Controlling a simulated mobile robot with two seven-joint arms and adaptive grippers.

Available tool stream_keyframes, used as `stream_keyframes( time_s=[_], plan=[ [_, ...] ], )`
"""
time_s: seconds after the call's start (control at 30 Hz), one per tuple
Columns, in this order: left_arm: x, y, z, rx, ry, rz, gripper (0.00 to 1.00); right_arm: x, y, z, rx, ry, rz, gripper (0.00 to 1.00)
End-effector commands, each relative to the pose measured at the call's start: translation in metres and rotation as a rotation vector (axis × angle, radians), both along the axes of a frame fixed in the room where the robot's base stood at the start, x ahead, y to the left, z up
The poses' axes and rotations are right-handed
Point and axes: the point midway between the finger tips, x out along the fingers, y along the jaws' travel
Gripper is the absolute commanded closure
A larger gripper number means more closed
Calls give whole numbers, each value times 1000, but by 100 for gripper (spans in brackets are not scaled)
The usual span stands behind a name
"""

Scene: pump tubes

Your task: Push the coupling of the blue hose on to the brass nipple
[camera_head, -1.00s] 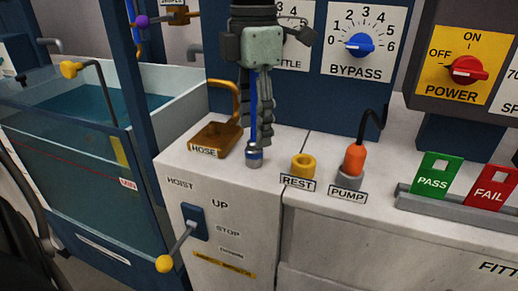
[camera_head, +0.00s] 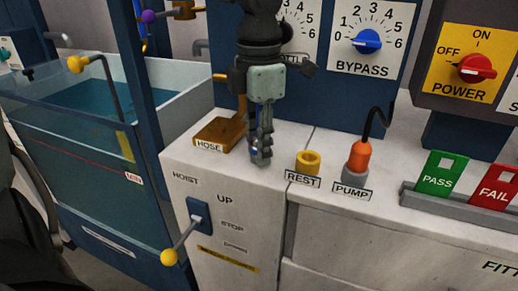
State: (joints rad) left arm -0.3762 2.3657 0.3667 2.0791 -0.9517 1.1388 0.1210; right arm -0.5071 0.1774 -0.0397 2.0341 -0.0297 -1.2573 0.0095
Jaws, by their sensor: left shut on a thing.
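My left gripper (camera_head: 260,146) points straight down from the top middle, just right of the HOSE block, low over the white bench top. It is shut on the coupling (camera_head: 261,157) of the blue hose. The fingers cover most of the coupling and the hose; only bits of grey and blue show at the fingertips. I cannot tell whether the coupling touches the bench. A brass-coloured hook rises from the brown HOSE block (camera_head: 217,131), partly behind the gripper. I cannot tell for sure which part is the brass nipple. My right gripper is not in view.
The orange PUMP plug (camera_head: 359,156) with a black cable is further right. A water tank (camera_head: 120,100) stands at left. The bench's front edge is close.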

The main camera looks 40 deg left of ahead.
Motion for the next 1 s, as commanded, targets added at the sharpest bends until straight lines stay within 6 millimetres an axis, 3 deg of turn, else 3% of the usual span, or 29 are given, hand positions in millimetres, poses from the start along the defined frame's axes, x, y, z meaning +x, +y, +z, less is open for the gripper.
stream_keyframes(
  time_s=[0.07, 0.47, 0.7, 1.0],
  plan=[
    [0, 0, 0, 0, 0, 0, 100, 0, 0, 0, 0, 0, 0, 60],
    [1, 0, 6, 1, -3, 0, 100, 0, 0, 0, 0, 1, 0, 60],
    [2, 0, 40, 0, -7, 1, 100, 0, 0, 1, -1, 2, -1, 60],
    [-47, 42, 81, -5, -10, 1, 100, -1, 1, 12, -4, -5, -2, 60]
  ],
)
